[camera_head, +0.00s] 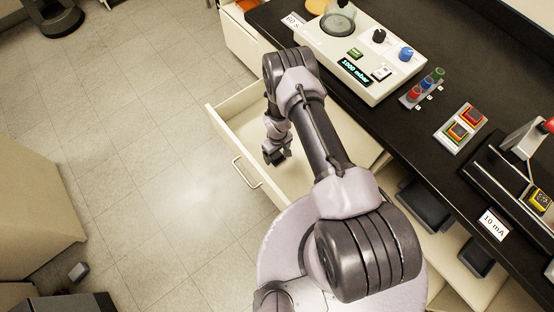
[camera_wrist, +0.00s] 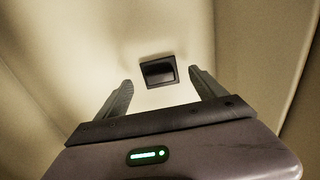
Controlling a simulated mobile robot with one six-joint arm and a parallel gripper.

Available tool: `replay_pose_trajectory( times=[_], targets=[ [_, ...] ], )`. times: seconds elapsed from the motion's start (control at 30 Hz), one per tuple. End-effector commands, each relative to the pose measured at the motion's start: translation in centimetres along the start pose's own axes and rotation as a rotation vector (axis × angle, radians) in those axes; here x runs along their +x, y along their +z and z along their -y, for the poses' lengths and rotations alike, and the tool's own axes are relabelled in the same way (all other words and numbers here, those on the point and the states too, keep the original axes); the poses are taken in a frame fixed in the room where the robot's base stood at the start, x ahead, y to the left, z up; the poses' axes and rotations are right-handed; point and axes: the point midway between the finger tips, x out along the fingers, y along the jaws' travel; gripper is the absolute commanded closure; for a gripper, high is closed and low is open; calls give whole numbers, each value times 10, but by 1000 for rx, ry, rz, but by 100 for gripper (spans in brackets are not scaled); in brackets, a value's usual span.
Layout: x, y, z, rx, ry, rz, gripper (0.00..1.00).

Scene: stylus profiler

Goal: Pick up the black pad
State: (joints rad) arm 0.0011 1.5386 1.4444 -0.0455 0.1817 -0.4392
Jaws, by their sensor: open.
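In the wrist view the black pad (camera_wrist: 159,71) is a small dark square with a lighter rim. It lies on the pale floor of a drawer, beyond my fingertips and roughly midway between them. My gripper (camera_wrist: 160,84) is open and empty, with one finger on each side of the pad's line and apart from it. In the head view my gripper (camera_head: 275,156) points down into the open cream drawer (camera_head: 222,132). The pad is not visible there; my arm and the gripper may hide it.
The drawer walls stand close around my gripper. A black counter (camera_head: 398,122) runs above on the right, holding a cream device (camera_head: 372,62) with a lit display, a rack of coloured vials (camera_head: 424,86) and a tray with orange-red squares (camera_head: 461,128). Open tiled floor lies left.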

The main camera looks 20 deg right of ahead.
Motion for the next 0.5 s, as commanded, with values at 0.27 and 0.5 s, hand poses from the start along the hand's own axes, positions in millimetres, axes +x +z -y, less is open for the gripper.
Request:
replay_pose_trajectory(
  times=[0.27, 0.5],
  targets=[
    [28, 0, 1, 0, 0, 0, 20],
    [27, 0, 1, 0, 0, 0, 57]
  ],
)
